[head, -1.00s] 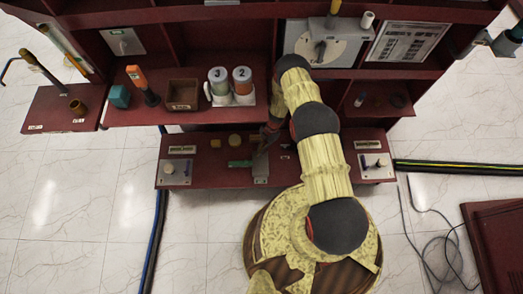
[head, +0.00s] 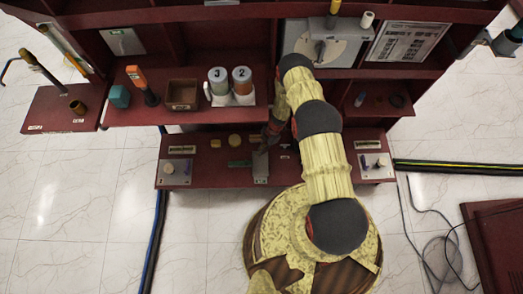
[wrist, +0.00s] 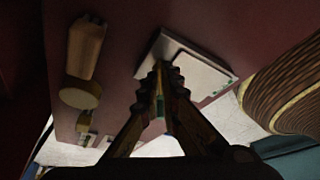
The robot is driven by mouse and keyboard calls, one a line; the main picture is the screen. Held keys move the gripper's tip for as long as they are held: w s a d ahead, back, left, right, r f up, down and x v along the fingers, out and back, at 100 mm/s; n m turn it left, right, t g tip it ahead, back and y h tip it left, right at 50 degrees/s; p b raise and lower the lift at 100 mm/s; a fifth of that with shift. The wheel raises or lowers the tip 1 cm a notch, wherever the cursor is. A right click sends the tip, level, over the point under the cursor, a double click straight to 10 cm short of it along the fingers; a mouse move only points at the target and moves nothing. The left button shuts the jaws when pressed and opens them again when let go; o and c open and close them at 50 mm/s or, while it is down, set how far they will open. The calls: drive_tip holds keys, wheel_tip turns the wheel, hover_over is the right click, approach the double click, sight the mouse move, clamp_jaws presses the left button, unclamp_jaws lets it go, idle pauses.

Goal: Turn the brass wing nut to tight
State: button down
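My gripper (head: 264,146) reaches down over the red lower shelf, just above a grey plate (head: 261,168). In the wrist view its two fingers (wrist: 165,72) come together at the tips over the pale edge of that plate (wrist: 205,72). The fingers look shut; I cannot see anything clearly held between the tips. A little green shows in the gap lower between the fingers. I cannot make out the brass wing nut for certain; the fingers may hide it. A round yellowish knob (head: 234,140) stands left of the gripper and also shows in the wrist view (wrist: 80,93).
A dark green piece (head: 239,163) lies left of the plate. Small panels with knobs (head: 177,172) and (head: 374,166) flank the shelf. Canisters (head: 230,87) and a brown box (head: 182,95) stand on the shelf behind. A grey dial panel (head: 322,45) is at the back.

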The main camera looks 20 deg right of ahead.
drive_tip(key=m+t, duration=0.1)
drive_tip(key=m, duration=0.3)
drive_tip(key=m+t, duration=0.1)
drive_tip(key=m, duration=0.1)
drive_tip(key=shift+s+m+t+p, duration=0.3)
idle(0.5)
drive_tip(key=c, duration=2.1)
unclamp_jaws()
drive_tip(key=shift+c, duration=0.2)
drive_tip(key=shift+o, duration=0.5)
drive_tip(key=shift+r, duration=0.15)
drive_tip(key=v, duration=1.1)
drive_tip(key=shift+r, duration=0.35)
drive_tip(key=shift+s+d, duration=0.1)
